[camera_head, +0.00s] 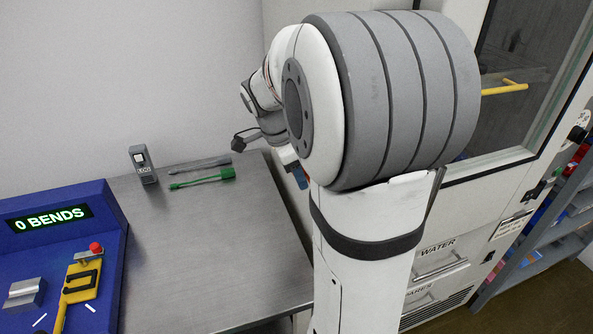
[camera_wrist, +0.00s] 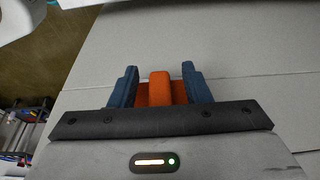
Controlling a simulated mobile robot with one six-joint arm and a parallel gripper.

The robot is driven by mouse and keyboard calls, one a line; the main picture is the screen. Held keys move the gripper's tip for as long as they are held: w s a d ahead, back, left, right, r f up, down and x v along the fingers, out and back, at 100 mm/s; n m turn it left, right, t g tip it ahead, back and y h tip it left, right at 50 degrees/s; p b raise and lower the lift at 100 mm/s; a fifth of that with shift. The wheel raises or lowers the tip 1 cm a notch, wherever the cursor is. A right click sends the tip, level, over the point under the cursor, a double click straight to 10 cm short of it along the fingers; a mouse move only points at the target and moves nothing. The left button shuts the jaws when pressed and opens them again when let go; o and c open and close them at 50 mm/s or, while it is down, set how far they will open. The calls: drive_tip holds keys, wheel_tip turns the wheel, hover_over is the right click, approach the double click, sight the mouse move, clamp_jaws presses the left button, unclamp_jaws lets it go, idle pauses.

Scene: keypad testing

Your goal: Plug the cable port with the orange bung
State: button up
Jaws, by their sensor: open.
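My gripper (camera_wrist: 160,90) shows in the wrist view with two blue fingers standing apart. An orange piece (camera_wrist: 160,88), which looks like the bung, stands between the fingers, with a narrow raised middle and a wider base. Whether either finger touches it I cannot tell. In the head view my gripper is mostly hidden behind my arm; a small blue part (camera_head: 301,179) shows near the far right edge of the table. I cannot make out the cable port in either view.
The metal table (camera_head: 215,250) is mostly bare. A small grey switch box (camera_head: 143,165), a green tool (camera_head: 203,178) and a grey tool (camera_head: 200,165) are at its back. A blue "0 BENDS" console (camera_head: 110,235) is on the left. A cabinet (camera_head: 440,265) and shelves (camera_head: 545,235) stand right.

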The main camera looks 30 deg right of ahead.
drive_tip(key=shift+r, duration=0.1)
drive_tip(key=v, duration=0.7)
drive_tip(key=shift+r, duration=0.3)
drive_tip(key=shift+a, duration=0.2)
drive_tip(key=s+a+f+n+t+y+p, duration=0.1)
drive_tip(key=s+a+f+n, duration=0.2)
drive_tip(key=s+a+n, duration=0.3)
drive_tip(key=s+a+f+n+t+y+p, duration=0.1)
drive_tip(key=s+a+n, duration=0.5)
drive_tip(key=n, duration=0.8)
wheel_tip(320, 180, down, 2)
drive_tip(key=shift+s+f+t+y, duration=0.25)
drive_tip(key=shift+s+t+y, duration=0.4)
drive_tip(key=shift+s, duration=0.5)
drive_tip(key=shift+a, duration=0.1)
drive_tip(key=shift+c, duration=0.7)
